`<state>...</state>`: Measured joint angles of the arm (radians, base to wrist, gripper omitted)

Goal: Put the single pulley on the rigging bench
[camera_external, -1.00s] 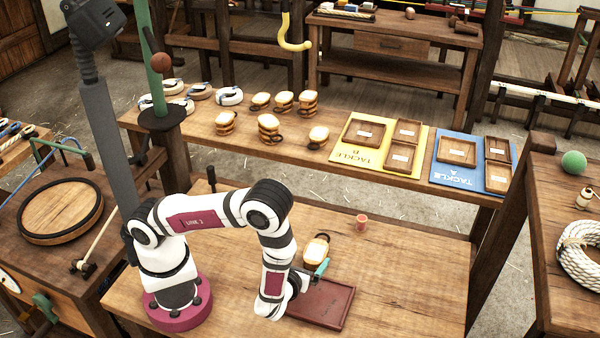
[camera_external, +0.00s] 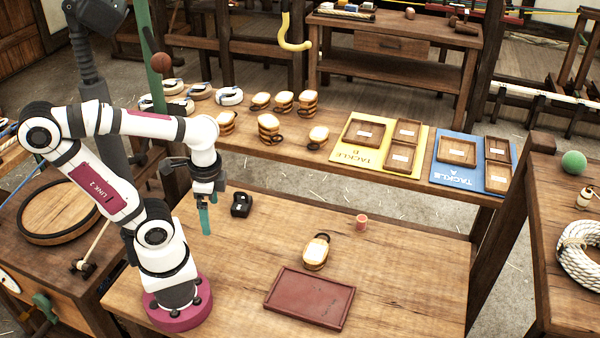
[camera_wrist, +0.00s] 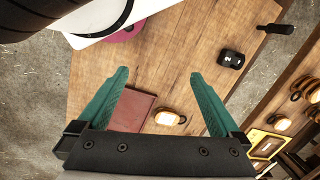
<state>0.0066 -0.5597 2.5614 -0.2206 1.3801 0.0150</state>
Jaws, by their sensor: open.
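A pale pulley block with brown bands and a dark fitting (camera_external: 316,254) lies on the near wooden bench (camera_external: 410,270), just behind a dark red tray (camera_external: 310,297) and off it. It looks like a single pulley, but its sheave count is hard to tell. In the wrist view this block (camera_wrist: 168,118) shows between my fingers, well beyond them, beside the red tray (camera_wrist: 128,112). My gripper (camera_external: 206,217) is open and empty, pointing down above the bench's left part. Its teal fingers (camera_wrist: 160,76) are wide apart.
A black object marked 2 (camera_external: 241,204) stands right of my gripper; a small red cup-like thing (camera_external: 361,222) is further right. The back shelf (camera_external: 400,180) holds several blocks, a yellow board (camera_external: 345,157) and a blue board (camera_external: 461,178). The bench's right part is clear.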

